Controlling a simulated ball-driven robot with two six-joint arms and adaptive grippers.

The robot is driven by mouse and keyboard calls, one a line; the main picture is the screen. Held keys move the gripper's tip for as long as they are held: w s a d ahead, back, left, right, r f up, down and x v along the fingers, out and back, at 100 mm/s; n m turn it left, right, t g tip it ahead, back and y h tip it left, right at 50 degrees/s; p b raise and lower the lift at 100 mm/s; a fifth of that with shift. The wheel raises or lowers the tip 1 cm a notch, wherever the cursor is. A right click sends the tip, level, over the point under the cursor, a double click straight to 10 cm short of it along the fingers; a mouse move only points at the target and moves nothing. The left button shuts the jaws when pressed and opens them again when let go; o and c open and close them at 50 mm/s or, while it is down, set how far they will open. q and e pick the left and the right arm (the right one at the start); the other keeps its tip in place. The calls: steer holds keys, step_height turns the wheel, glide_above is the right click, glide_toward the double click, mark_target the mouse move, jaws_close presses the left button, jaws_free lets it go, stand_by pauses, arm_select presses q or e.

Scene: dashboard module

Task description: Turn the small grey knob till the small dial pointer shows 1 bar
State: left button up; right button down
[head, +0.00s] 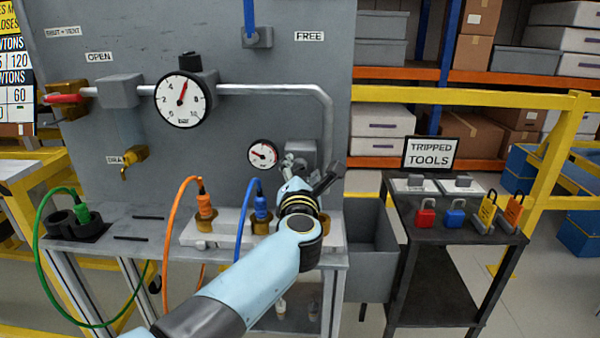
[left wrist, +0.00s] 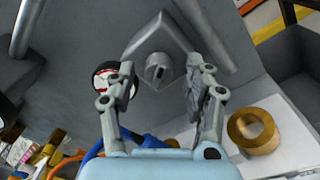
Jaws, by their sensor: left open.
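The small grey knob (left wrist: 159,68) sits on a grey block on the panel, in the left wrist view between my finger tips with a gap on both sides. In the head view the block (head: 302,150) shows, but my gripper mostly covers the knob. My left gripper (head: 313,178) is open in front of it; it also shows in the left wrist view (left wrist: 166,72). The small dial (head: 262,154) is white with a red pointer, left of the block; its reading is too small to tell. In the left wrist view the left finger partly hides this dial (left wrist: 108,80).
The large bar dial (head: 183,99) hangs upper left on the pipe. Blue (head: 247,205) and orange (head: 182,215) hoses rise from the bench below. A brass ring (left wrist: 251,131) lies close to my right finger in the left wrist view. A grey bin (head: 372,245) stands right.

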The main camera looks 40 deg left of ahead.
arm_select(q)
steer(key=v, duration=0.7)
steer(key=shift+s+d, duration=0.2)
